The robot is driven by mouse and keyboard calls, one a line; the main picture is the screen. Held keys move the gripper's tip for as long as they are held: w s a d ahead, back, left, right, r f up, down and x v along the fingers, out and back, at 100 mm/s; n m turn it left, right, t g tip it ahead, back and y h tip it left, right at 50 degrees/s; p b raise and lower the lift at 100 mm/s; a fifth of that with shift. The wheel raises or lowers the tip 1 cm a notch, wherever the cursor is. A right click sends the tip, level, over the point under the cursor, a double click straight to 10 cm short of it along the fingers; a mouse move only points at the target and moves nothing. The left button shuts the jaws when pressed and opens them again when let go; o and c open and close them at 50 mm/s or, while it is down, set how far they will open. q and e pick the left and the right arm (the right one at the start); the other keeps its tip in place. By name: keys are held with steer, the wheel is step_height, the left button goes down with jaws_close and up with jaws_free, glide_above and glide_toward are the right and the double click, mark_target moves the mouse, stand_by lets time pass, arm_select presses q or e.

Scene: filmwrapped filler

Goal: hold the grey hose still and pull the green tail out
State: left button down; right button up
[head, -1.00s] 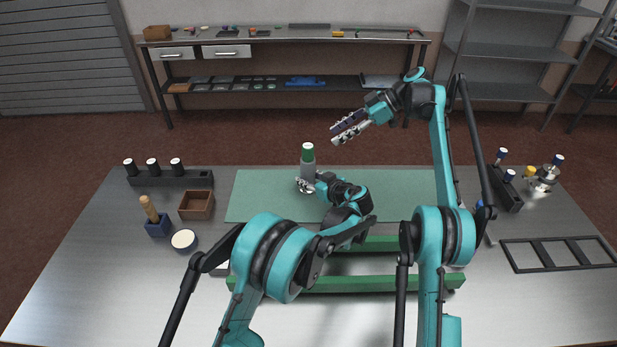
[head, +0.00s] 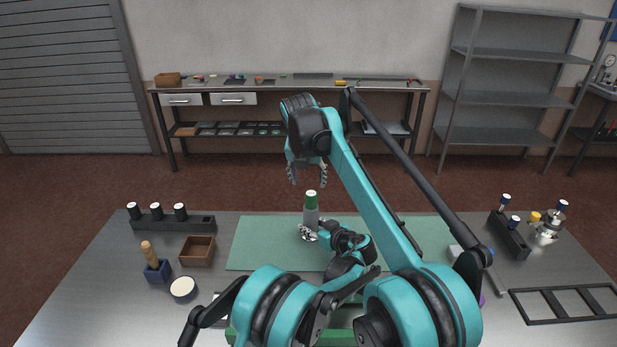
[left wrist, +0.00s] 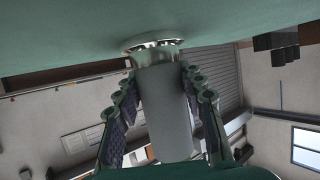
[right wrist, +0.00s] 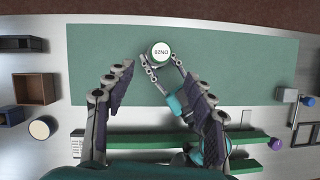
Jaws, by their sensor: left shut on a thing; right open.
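The grey hose (head: 310,219) stands upright on the green mat (head: 265,245), with the green tail (head: 311,200) and its white top above it. My left gripper (head: 309,233) is shut around the hose low down; the left wrist view shows its fingers on both sides of the grey body (left wrist: 165,110). My right gripper (head: 307,172) is open, points down and is empty above the green tail. In the right wrist view the tail's white lettered top (right wrist: 160,52) lies beyond and between the open fingers (right wrist: 158,85).
A black rack with several white-topped pieces (head: 172,223), a brown box (head: 197,251) and a round white-topped dish (head: 183,289) stand at the left. A black rack (head: 510,235) and a dark frame (head: 570,303) lie at the right. The mat beside the hose is mostly clear.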

mark_target(311, 195)
steer(key=x, duration=1.1)
steer(key=shift+s+d+f, duration=0.1)
jaws_close()
